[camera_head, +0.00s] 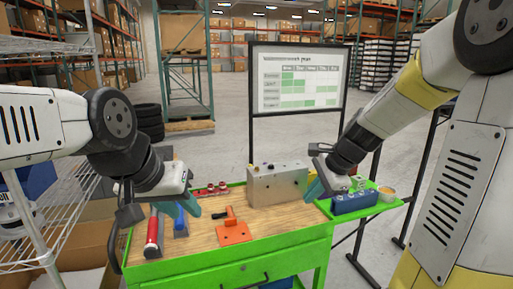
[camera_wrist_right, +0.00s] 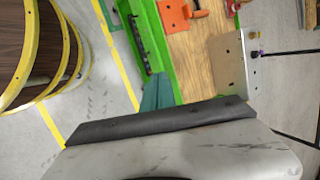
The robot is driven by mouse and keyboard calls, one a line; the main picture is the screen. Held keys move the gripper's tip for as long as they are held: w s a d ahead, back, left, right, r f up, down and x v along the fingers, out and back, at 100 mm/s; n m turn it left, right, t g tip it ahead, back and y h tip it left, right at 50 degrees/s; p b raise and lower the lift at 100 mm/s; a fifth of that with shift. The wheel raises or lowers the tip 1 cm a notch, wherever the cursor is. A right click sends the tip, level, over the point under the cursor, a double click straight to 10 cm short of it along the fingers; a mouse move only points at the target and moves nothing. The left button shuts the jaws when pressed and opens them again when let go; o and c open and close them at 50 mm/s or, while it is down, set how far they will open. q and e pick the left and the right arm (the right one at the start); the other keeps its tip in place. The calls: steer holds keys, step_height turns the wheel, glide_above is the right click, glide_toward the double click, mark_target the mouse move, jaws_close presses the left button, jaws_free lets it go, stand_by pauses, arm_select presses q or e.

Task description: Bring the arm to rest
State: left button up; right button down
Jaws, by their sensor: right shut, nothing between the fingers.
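My right gripper (camera_head: 318,190) is over the right end of the green workbench (camera_head: 240,262), beside the grey metal box (camera_head: 278,186). Its teal fingers are shut and empty. In the right wrist view the fingers (camera_wrist_right: 158,93) are close together near the green bench edge (camera_wrist_right: 158,50). My left gripper (camera_head: 188,207) hangs over the left part of the bench, near the blue-handled tool (camera_head: 181,222). Its teal fingers overlap in the picture, so I cannot tell whether they are open.
A red-handled tool (camera_head: 153,236) and an orange bracket (camera_head: 234,232) lie on the wooden top. A blue socket block (camera_head: 354,202) sits on the green side tray (camera_head: 392,206) at right. A board (camera_head: 299,80) stands behind the bench. A wire rack (camera_head: 60,222) stands left.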

steer(key=s+r+n+t+h, duration=0.1)
steer(key=s+r+n, duration=0.3)
steer(key=s+n, duration=0.3)
steer(key=s+a+r+n+t, duration=0.1)
steer(key=s+r+n, duration=0.3)
steer(key=s+n, duration=0.4)
steer(key=s, duration=0.3)
steer(key=shift+h, duration=0.4)
